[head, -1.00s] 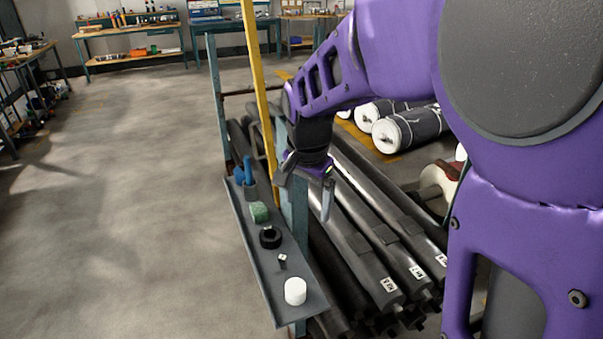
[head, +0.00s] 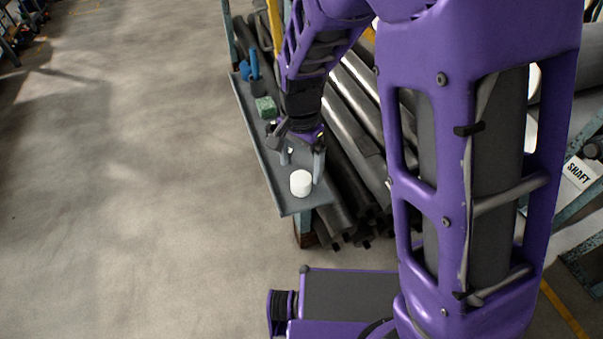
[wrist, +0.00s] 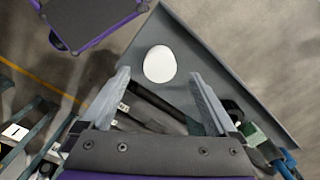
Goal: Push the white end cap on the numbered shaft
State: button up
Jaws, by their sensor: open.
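The white end cap (head: 301,184) stands on the front end of a narrow grey shelf (head: 257,133). In the wrist view the cap (wrist: 159,64) appears just beyond and between my fingertips. My gripper (head: 302,160) is open and empty, pointing down over the shelf close to the cap; the fingers are not closed on it. Dark rollers or shafts (head: 352,128) lie in a rack right of the shelf. No number on them is readable now. A white sign reading SHAFT (head: 580,173) shows at the far right.
A green block (head: 266,107) and a blue-handled item (head: 254,66) stand farther back on the shelf. My arm hides part of the shelf and rack. The floor (head: 140,180) left of the shelf is clear.

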aim_at(301, 178)
notch_tip(301, 178, down, 5)
jog(key=shift+f+b, duration=0.1)
jog(key=shift+b, duration=0.45)
jog(key=shift+c, duration=0.2)
jog(key=c, duration=1.4)
